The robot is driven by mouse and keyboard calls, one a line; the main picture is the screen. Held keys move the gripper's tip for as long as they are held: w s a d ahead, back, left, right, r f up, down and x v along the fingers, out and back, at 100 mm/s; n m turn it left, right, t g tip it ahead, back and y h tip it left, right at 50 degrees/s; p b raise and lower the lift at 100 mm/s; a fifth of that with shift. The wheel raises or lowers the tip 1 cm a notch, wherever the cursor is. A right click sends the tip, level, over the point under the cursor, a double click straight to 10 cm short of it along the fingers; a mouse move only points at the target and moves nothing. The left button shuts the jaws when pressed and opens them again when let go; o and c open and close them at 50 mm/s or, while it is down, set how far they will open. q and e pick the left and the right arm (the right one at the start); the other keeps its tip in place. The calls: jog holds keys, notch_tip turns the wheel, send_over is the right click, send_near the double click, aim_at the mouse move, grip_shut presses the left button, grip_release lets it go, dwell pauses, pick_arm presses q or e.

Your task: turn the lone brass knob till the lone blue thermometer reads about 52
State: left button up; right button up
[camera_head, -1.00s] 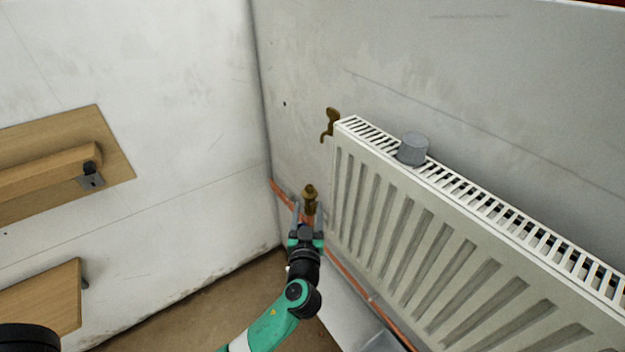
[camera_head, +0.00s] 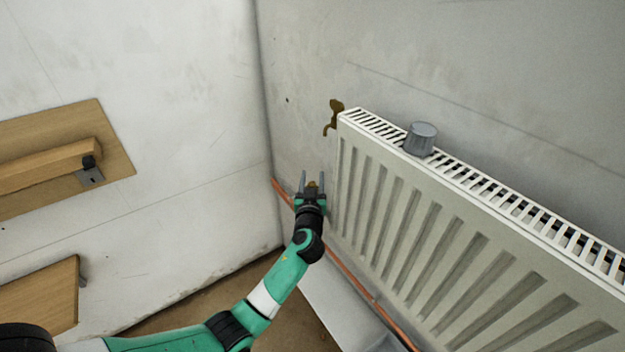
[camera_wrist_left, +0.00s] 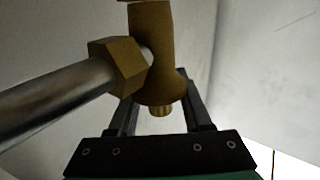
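The brass valve (camera_wrist_left: 152,55) fills the upper middle of the left wrist view, with a hex nut and a metal pipe to its left. A small ribbed brass knob (camera_wrist_left: 160,106) shows at its lower end. I see no blue thermometer. My right gripper is out of view.
A white radiator (camera_head: 400,215) stands along the right wall, with a grey cap-like object (camera_head: 421,138) on its top grille. A brass fitting (camera_head: 335,115) sits at its upper left corner. A copper pipe (camera_head: 355,280) runs low along the wall. Wooden boards (camera_head: 60,155) are on the left wall.

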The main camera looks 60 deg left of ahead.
pick_arm(q)
grip_shut()
jog(key=shift+m+t+h+p, duration=0.3)
jog(key=shift+m+t+p, duration=0.1)
jog(key=shift+p, duration=0.15)
jog(key=shift+w+d+m+t+h, duration=0.15)
jog(key=shift+m+t+h, duration=0.2)
jog(key=shift+t, duration=0.25)
jog(key=shift+o, duration=1.1)
grip_release()
jog(key=p+v, duration=0.2)
jog(key=v, duration=0.9)
jog(key=shift+d, duration=0.25)
